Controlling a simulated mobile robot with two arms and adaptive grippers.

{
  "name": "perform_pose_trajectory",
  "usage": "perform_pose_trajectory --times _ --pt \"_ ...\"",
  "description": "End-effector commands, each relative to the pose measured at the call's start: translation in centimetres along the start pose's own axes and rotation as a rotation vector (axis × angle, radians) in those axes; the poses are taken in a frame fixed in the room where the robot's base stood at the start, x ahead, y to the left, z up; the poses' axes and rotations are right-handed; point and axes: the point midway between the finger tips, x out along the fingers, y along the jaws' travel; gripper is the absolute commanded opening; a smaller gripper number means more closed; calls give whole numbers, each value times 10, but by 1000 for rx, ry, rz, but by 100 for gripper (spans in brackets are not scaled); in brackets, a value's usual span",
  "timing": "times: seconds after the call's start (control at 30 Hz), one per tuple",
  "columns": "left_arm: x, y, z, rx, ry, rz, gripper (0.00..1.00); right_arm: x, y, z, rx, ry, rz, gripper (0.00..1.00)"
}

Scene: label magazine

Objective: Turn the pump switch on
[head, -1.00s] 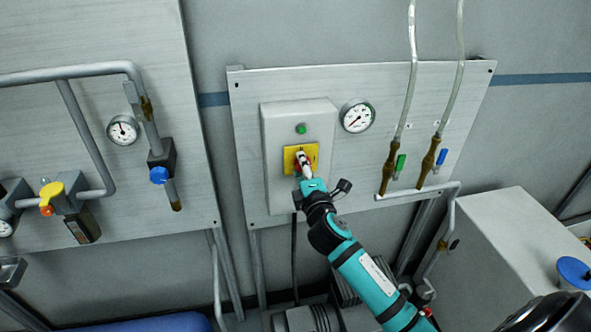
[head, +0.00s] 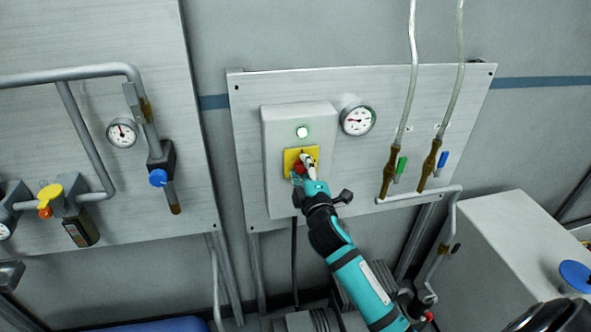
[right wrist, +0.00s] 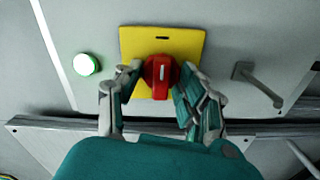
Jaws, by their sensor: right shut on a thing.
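The pump switch is a red rotary knob (head: 298,168) on a yellow plate (head: 309,152), fixed to a grey box (head: 287,118) on the wall panel. In the right wrist view the knob (right wrist: 160,88) shows a white mark, with the yellow plate (right wrist: 188,42) behind it. My right gripper (head: 305,168) is shut on the knob; its fingers (right wrist: 162,76) lie on both sides of it in the wrist view. The lamp (head: 302,132) above the plate glows bright whitish green.
A round gauge (head: 357,120) sits right of the box, its needle pointing left. Two clear hoses end in brown fittings with a green (head: 402,165) and a blue handle (head: 442,159). Pipes, another gauge (head: 122,132) and a blue knob (head: 158,178) are on the left panel.

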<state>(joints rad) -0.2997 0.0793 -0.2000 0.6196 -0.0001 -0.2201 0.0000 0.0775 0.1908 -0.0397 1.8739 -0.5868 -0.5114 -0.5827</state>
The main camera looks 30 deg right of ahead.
Motion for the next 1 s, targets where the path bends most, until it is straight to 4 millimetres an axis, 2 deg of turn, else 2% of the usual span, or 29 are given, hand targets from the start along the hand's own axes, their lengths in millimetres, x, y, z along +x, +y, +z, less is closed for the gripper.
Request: perform_pose_trajectory --times 0.03,0.17,0.2,0.37,0.6,0.73,0.87,1.0 --pt "0 0 0 0 0 0 0 0 7 -5 4 12 15 7" --pt "-1 0 0 0 0 0 0 0 7 -5 4 12 15 7" --pt "-1 0 0 0 0 0 0 0 8 -5 4 12 16 42" --pt "0 0 0 0 0 0 0 0 6 -4 2 9 12 62" --pt "0 -2 1 1 -1 -2 0 0 3 -2 1 5 6 62" --pt "-2 7 1 -1 -8 -21 0 -7 2 -2 0 5 4 62" --pt "-2 6 0 0 -8 -21 0 -28 1 -3 0 6 3 62" --pt "-2 6 0 0 -7 -21 0 -59 1 -4 1 6 3 62"
